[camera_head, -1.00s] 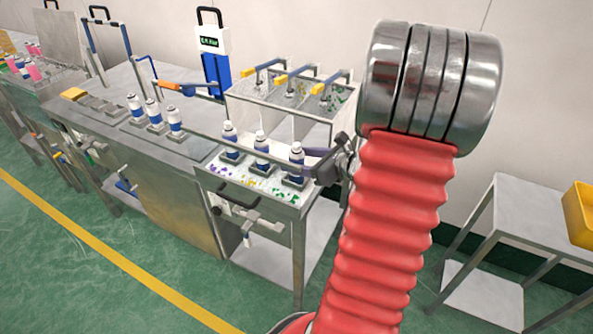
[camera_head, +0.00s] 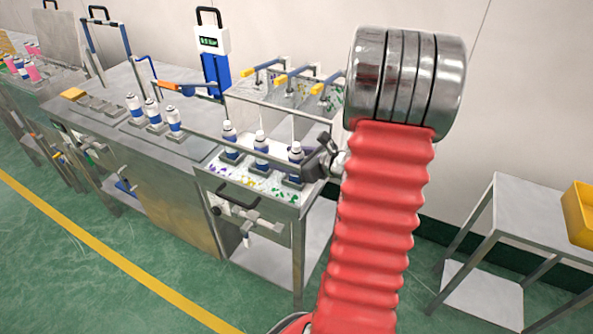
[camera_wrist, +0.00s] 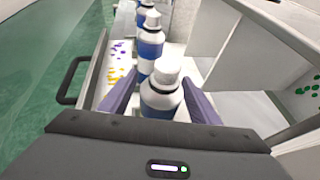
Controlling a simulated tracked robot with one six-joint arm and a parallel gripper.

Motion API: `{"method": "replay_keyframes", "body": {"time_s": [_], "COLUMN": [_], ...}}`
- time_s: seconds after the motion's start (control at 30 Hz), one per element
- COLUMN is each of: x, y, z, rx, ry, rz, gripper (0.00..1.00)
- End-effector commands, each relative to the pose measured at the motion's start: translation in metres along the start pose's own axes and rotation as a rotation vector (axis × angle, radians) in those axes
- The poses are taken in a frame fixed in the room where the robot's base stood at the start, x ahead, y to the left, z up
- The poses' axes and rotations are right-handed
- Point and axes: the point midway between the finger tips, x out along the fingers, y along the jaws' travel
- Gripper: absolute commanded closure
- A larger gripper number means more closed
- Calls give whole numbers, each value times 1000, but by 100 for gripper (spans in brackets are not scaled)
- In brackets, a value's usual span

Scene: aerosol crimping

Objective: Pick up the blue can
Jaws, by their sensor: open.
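Three white-topped cans with blue bands stand in a row on the speckled station: the left can (camera_head: 229,140), the middle can (camera_head: 261,150) and the right can (camera_head: 296,158). In the wrist view the nearest can (camera_wrist: 161,98) stands upright between the two purple fingers of my open gripper (camera_wrist: 160,78). Whether the fingers touch it I cannot tell. Its lower part is hidden by the gripper body. A farther can (camera_wrist: 151,42) stands in line beyond it. In the head view my gripper (camera_head: 316,162) is right beside the right can.
A raised shelf with yellow-handled levers (camera_head: 283,77) stands behind the cans. In the wrist view a white divider wall (camera_wrist: 235,65) is close on the right and a black handle (camera_wrist: 70,80) on the left. More cans (camera_head: 153,113) stand on the bench to the left.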

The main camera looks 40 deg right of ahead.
Motion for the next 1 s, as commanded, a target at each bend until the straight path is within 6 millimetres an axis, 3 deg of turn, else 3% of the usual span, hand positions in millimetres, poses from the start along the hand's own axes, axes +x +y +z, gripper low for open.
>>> {"method": "replay_keyframes", "body": {"time_s": [0.33, 1.0], "x": [0, 0], "y": [1, 0], "z": [0, 1], "rx": [-1, -1], "ry": [0, 0], "rz": [1, 1], "gripper": [45, 91]}}
